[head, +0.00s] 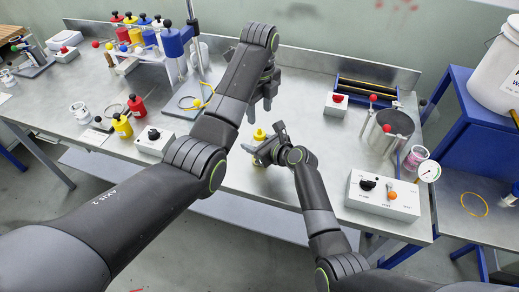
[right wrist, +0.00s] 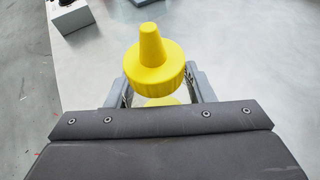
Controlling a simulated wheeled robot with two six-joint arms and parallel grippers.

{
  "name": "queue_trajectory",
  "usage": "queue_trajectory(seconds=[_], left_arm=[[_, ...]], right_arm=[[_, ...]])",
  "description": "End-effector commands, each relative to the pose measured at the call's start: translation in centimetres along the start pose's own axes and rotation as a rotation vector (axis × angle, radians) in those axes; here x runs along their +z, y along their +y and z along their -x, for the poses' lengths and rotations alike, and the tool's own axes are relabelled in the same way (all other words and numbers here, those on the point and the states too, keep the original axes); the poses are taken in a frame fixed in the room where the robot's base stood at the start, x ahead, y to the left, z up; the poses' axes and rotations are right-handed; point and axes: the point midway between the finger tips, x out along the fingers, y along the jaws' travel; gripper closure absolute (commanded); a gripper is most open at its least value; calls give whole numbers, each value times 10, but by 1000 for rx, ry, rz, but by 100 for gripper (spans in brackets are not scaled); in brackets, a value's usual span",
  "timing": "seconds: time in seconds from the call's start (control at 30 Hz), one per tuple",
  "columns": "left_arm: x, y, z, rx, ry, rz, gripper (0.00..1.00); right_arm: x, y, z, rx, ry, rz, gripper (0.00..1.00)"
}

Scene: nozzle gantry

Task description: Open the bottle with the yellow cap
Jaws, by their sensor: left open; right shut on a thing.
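The bottle with the yellow cap (head: 260,134) stands near the front edge of the metal table in the head view. In the right wrist view its cap (right wrist: 153,60) is a ribbed yellow ring with a tapered nozzle pointing up. A little yellow shows beneath the cap, but most of the body is hidden. My right gripper (right wrist: 160,92) is shut on the bottle, one finger on each side below the cap. My left gripper (head: 260,108) is open and empty, pointing down above the cap and apart from it.
A box with a black knob (head: 154,143), a yellow bottle (head: 122,126) and a red bottle (head: 137,107) stand to the left. On the right are a metal pot (head: 390,132) and a control box (head: 382,197). The tabletop behind the bottle is mostly clear.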

Motion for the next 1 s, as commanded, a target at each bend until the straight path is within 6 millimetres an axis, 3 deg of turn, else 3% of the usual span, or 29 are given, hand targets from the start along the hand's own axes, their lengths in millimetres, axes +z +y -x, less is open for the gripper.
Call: queue_trajectory(seconds=[0.03, 0.27, 0.47, 0.8, 1.0], left_arm=[[0, 0, 0, 0, 0, 0, 51], [0, 0, 0, 1, 0, 0, 51], [0, 0, -9, 4, 1, 0, 51], [-1, 0, -60, 4, 2, 0, 51], [0, 0, -77, 3, 0, 0, 51]], right_arm=[[0, 0, 0, 0, 0, 0, 72], [0, 0, 0, 0, 1, 0, 100], [0, 0, 0, 0, 1, 0, 100], [0, 0, 0, 0, 1, 0, 100], [0, 0, 0, 0, 1, 0, 100]])
